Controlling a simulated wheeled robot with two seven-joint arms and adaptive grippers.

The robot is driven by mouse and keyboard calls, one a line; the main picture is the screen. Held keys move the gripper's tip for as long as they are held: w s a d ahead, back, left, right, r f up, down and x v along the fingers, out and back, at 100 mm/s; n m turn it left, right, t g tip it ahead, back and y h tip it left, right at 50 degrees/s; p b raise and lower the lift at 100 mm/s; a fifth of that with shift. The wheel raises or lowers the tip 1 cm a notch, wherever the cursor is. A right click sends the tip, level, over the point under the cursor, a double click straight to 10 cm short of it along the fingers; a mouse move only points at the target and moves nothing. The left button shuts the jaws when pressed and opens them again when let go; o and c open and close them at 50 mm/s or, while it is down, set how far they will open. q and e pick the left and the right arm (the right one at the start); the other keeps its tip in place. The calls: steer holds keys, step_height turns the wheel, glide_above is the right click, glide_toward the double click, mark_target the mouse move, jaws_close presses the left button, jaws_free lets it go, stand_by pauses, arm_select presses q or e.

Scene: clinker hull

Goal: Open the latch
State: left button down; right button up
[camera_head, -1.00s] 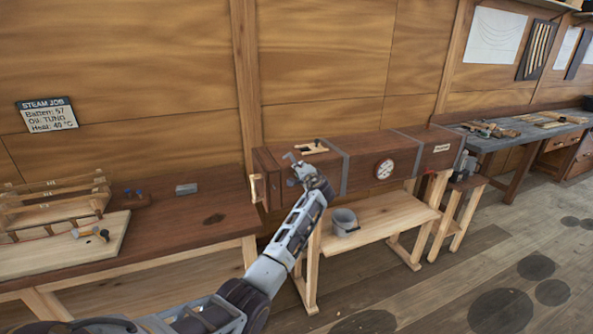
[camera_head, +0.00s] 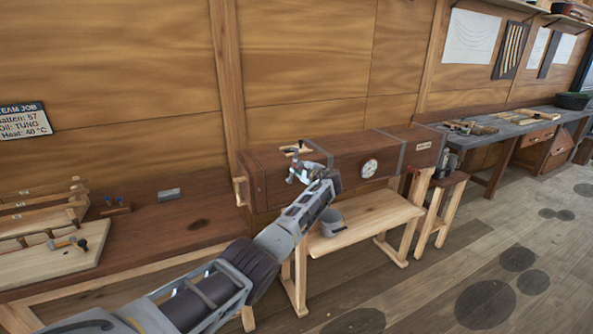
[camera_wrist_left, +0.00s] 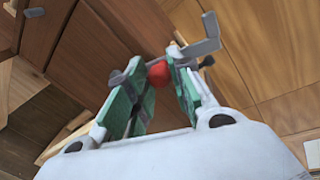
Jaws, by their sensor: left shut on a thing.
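The long brown wooden box (camera_head: 340,158) with dark metal bands stands on a pale trestle in the head view. My left gripper (camera_head: 298,172) is at the near face of the box, close to its left end. In the left wrist view, my gripper's green-padded fingers (camera_wrist_left: 160,76) are closed around a red knob (camera_wrist_left: 158,74), which looks like the latch handle. A grey bent metal piece (camera_wrist_left: 200,47) shows just beyond the fingers. How the knob joins the latch is hidden. My right gripper is out of view.
A pale wooden handle (camera_head: 239,191) is on the box's left end. A round white dial (camera_head: 369,168) is on its front. A grey bucket (camera_head: 328,222) stands on the trestle shelf below. A workbench (camera_head: 150,235) with a rack stands at left.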

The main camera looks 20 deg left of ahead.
arm_select(q)
steer(key=shift+w+d+f+m+b, duration=0.3)
steer(key=shift+w+m+b, duration=0.05)
steer(key=shift+m, duration=0.15)
steer(key=c, duration=1.2)
jaws_free()
steer(key=shift+r, duration=0.1)
steer(key=shift+s+d, duration=0.15)
steer(key=shift+d, duration=0.1)
steer(key=v, duration=1.1)
steer(key=shift+d, duration=0.3)
